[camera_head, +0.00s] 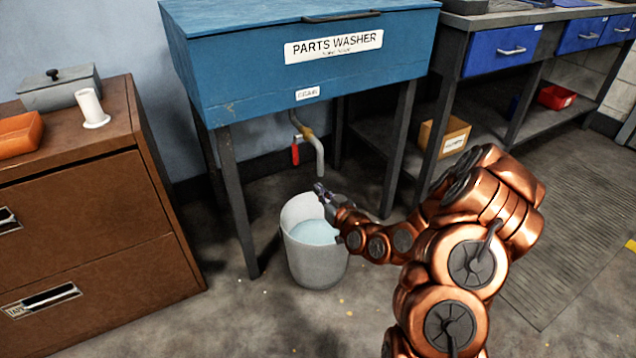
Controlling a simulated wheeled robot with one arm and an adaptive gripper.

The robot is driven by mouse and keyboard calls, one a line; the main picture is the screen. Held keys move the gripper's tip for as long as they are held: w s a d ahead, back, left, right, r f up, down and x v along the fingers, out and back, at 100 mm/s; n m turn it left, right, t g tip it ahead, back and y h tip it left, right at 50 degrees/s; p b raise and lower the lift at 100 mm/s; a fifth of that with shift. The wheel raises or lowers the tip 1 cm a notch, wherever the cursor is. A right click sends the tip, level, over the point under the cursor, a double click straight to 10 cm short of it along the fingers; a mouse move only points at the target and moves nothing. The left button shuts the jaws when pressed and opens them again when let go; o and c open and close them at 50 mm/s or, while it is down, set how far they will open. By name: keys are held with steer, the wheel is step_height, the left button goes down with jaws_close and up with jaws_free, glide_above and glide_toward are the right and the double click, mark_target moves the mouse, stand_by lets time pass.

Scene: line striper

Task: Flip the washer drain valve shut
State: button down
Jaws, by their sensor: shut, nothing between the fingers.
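The blue parts washer (290,60) stands on dark legs at the centre back. Under its drain label, a grey drain pipe (320,156) bends downward. The drain valve has a brass body (307,132) and a red handle (295,153) that hangs straight down beside the pipe. My gripper (319,187) is shut and empty, a little below and to the right of the red handle and apart from it in the picture. It is near the pipe's open end, over the bucket's rim; the exact depth gap is hard to tell.
A grey bucket (313,266) with pale blue liquid (315,232) stands below the pipe. The washer's front left leg (238,205) is left of it. A brown cabinet (85,235) stands at left, and a workbench (500,20) with blue drawers at right. Floor in front is clear.

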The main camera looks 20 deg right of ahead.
steer(key=s+p, duration=0.1)
steer(key=p, duration=0.1)
steer(key=s+p, duration=0.1)
steer(key=p, duration=0.2)
steer(key=shift+d+f+p, duration=0.1)
steer(key=shift+f+p, duration=0.1)
steer(key=shift+p, duration=0.15)
stand_by(0.6)
steer(key=s+a+r+n+g+p, duration=0.2)
steer(key=s+a+r+g+p, duration=0.15)
steer(key=r+p, duration=0.25)
steer(key=s+a+r+n+g+p, duration=0.2)
steer(key=a+r+g+p, duration=0.1)
steer(key=r+g+p, duration=0.3)
steer(key=s+a+r+m+g+h+p, duration=0.2)
steer(key=s+r+m+g+p, duration=0.3)
steer(key=s+r+p, duration=1.3)
steer(key=s+a+r+g, duration=0.1)
steer(key=s+r+g, duration=0.3)
steer(key=s+r, duration=1.5)
steer(key=shift+r+m, duration=0.15)
steer(key=shift+m, duration=0.15)
